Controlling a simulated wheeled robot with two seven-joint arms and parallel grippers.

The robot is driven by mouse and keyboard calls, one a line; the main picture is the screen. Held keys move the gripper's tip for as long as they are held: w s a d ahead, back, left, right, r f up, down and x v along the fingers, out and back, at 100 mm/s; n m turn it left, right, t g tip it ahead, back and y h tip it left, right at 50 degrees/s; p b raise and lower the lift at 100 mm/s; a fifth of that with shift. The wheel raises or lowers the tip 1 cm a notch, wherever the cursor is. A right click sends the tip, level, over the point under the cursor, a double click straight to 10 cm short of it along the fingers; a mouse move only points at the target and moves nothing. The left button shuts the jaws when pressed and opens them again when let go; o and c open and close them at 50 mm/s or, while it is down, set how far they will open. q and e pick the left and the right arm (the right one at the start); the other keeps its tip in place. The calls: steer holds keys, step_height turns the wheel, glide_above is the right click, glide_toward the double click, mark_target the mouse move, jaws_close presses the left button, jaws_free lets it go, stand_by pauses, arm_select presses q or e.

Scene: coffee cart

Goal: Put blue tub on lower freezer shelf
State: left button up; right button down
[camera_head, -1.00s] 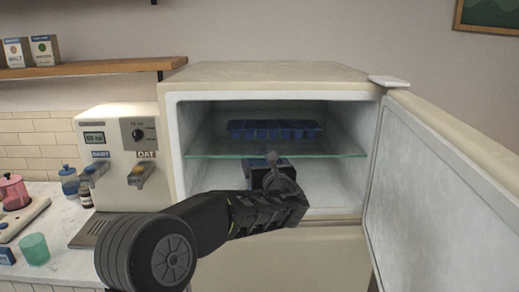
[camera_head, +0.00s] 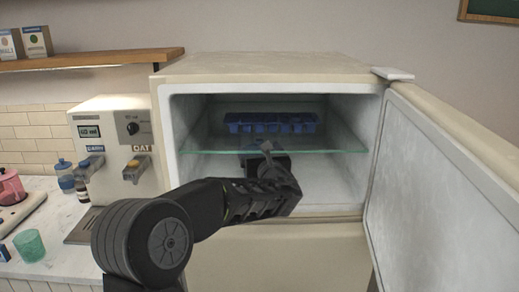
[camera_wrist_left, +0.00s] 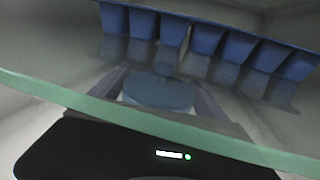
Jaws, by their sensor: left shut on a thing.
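The freezer (camera_head: 262,72) stands open, with a glass shelf (camera_head: 215,152) dividing its inside. My left gripper (camera_head: 265,160) reaches in under the front edge of this shelf and is shut on the blue tub. In the left wrist view the tub (camera_wrist_left: 160,92) shows round and blue between the two fingers, seen through the glass shelf (camera_wrist_left: 90,105). In the head view the gripper mostly hides it. I cannot tell whether the tub touches the freezer floor (camera_head: 325,195). My right gripper is not in view.
A blue ice tray (camera_head: 270,123) sits on the glass shelf above the tub; it also shows in the left wrist view (camera_wrist_left: 205,40). The freezer door (camera_head: 440,185) is open to the right. A coffee-cart dispenser (camera_head: 118,150) stands to the left. The lower compartment has free room at right.

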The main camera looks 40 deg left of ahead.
arm_select(q)
steer(key=shift+a+f, duration=0.15)
steer(key=shift+a, duration=0.15)
steer(key=o, duration=1.7)
steer(key=shift+w+a+f, duration=0.1)
steer(key=shift+a+f, duration=0.1)
steer(key=shift+o, duration=1.1)
steer(key=shift+d+r, duration=0.15)
steer(key=shift+d, duration=0.05)
steer(key=shift+a, duration=0.1)
steer(key=shift+d, duration=0.2)
steer(key=b+v, duration=0.3)
steer(key=v, duration=0.8)
steer(key=shift+s+d, duration=0.25)
steer(key=shift+s, duration=0.1)
